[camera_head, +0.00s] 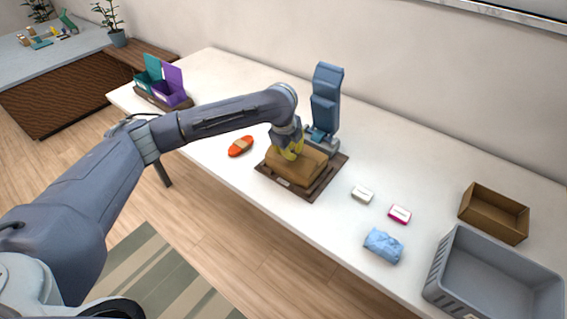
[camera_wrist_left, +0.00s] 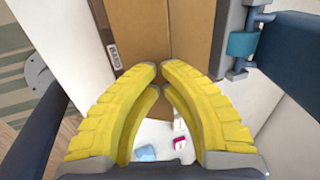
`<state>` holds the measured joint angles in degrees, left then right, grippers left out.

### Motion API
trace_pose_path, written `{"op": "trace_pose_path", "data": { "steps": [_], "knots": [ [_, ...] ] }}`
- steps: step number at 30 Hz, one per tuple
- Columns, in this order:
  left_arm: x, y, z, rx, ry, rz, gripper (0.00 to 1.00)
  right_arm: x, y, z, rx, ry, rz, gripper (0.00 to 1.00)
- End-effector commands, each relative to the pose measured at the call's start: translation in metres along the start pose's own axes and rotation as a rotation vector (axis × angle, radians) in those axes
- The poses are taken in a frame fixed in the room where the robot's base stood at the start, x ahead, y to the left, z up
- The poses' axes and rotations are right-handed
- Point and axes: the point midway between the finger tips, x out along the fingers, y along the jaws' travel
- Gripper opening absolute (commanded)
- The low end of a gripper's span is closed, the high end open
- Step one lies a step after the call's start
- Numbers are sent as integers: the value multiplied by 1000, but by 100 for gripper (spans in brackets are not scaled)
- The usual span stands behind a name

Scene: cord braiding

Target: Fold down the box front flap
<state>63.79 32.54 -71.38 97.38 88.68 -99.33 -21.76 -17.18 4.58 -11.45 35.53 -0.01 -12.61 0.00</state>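The brown cardboard box (camera_head: 291,166) sits on a dark brown board (camera_head: 309,194) near the middle of the table. Its brown top, with a lengthwise seam, fills the upper middle of the left wrist view (camera_wrist_left: 188,25). My left gripper (camera_head: 292,152) is over the box, pointing down. In the left wrist view its yellow fingertips (camera_wrist_left: 160,70) are together at the box's near end, with nothing seen between them. I cannot tell whether they touch the box. The front flap cannot be told apart clearly. My right gripper is not in view.
A blue-grey upright device (camera_head: 326,100) stands just behind the box. An orange item (camera_head: 241,146) lies to its left. A white item (camera_head: 362,195), a pink item (camera_head: 399,214) and a blue cloth-like bundle (camera_head: 383,246) lie right, before a grey crate (camera_head: 437,276) and an open brown box (camera_head: 483,222).

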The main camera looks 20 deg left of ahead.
Motion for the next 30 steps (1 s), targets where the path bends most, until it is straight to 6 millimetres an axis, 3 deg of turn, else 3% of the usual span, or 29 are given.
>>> {"op": "trace_pose_path", "data": {
  "steps": [30],
  "knots": [
    [14,1,0,0,1,1,0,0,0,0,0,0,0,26]
  ]
}}
